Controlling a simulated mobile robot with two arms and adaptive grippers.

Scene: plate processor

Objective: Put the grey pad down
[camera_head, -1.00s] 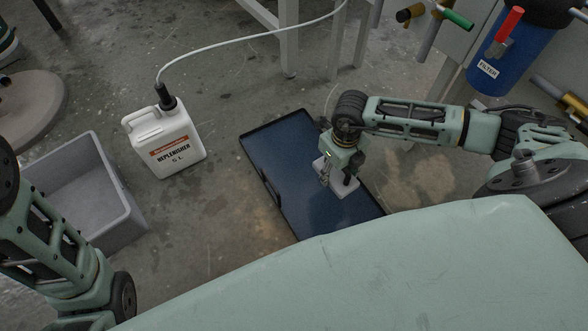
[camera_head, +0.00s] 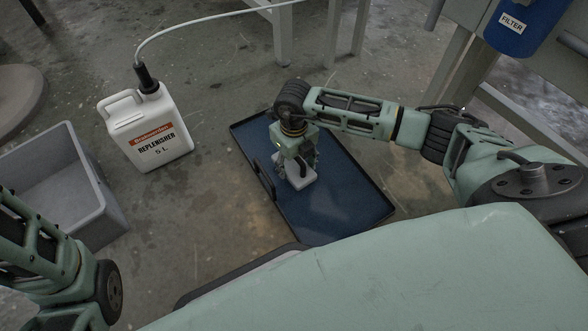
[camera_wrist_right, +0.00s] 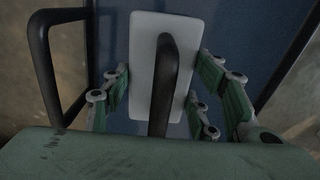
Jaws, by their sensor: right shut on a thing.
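The grey pad (camera_head: 299,184) is a pale rectangular block with a black bar handle (camera_wrist_right: 164,85) on top. My right gripper (camera_head: 300,170) points down and is shut on the pad, its fingers on both sides of the handle in the right wrist view. The pad is over the dark blue tray (camera_head: 345,208), near the tray's left side and its black handle. I cannot tell whether the pad's underside touches the tray. My left arm shows at the lower left of the head view, but its gripper is out of frame.
A white replenisher jug (camera_head: 150,130) with a hose stands left of the tray. A grey bin (camera_head: 95,205) is further left. Table legs (camera_head: 288,40) and a blue filter housing (camera_head: 520,25) are at the back. The tray's right part is bare.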

